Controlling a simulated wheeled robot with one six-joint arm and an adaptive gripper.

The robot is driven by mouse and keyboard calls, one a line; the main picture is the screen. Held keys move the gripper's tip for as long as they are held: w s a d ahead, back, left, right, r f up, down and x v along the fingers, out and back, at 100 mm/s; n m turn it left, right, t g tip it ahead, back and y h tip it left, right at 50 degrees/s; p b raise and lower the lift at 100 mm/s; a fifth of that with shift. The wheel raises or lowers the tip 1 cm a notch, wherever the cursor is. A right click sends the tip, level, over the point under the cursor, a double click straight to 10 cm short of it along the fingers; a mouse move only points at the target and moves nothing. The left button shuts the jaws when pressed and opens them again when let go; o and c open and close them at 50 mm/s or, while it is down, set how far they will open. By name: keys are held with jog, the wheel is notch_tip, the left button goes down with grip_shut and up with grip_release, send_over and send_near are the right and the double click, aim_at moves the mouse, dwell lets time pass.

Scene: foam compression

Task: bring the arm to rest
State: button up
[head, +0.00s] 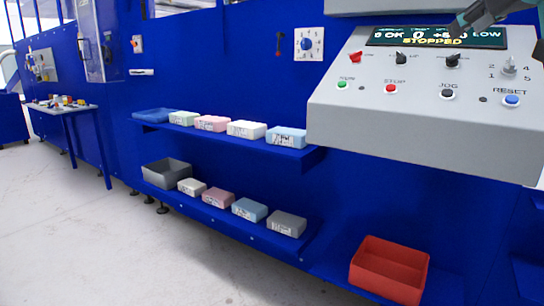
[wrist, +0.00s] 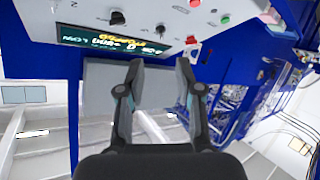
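My gripper (wrist: 160,70) is open in the wrist view, its two dark fingers apart with nothing between them. In the head view only a dark part of my gripper (head: 456,27) shows at the top right, in front of the control panel's display. The grey control panel (head: 420,125) has a display (head: 436,38) with "STOPPED" in yellow. It also has knobs, a green button, red controls and a blue reset button. In the wrist view the panel (wrist: 165,18) appears upside down beyond the fingertips. Whether the gripper touches it I cannot tell.
Foam blocks (head: 212,123) and a blue tray (head: 155,115) sit on the upper blue shelf. More blocks and a grey bin (head: 166,173) are on the lower shelf (head: 215,216). A red bin (head: 389,269) stands at lower right. A small table (head: 62,108) is far left. The floor at left is clear.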

notch_tip(320, 180, down, 22)
jog(key=d+m+g, duration=0.1)
jog(key=m+g, duration=0.3)
jog(key=m, duration=0.2)
jog(key=s+a+f+n+g, duration=0.1)
jog(key=s+a+f, duration=0.4)
jog(key=f, duration=0.4)
jog(key=s+a+f+n+g+y, duration=0.1)
jog(key=s+a+f, duration=0.5)
jog(key=f, duration=0.2)
jog(key=s+a+f+n+g, duration=0.1)
jog(key=s+a+f+g, duration=0.1)
jog(key=s+a+f, duration=0.4)
notch_tip(320, 180, down, 4)
jog(key=shift+r+n, duration=0.15)
jog(key=shift+n, duration=0.25)
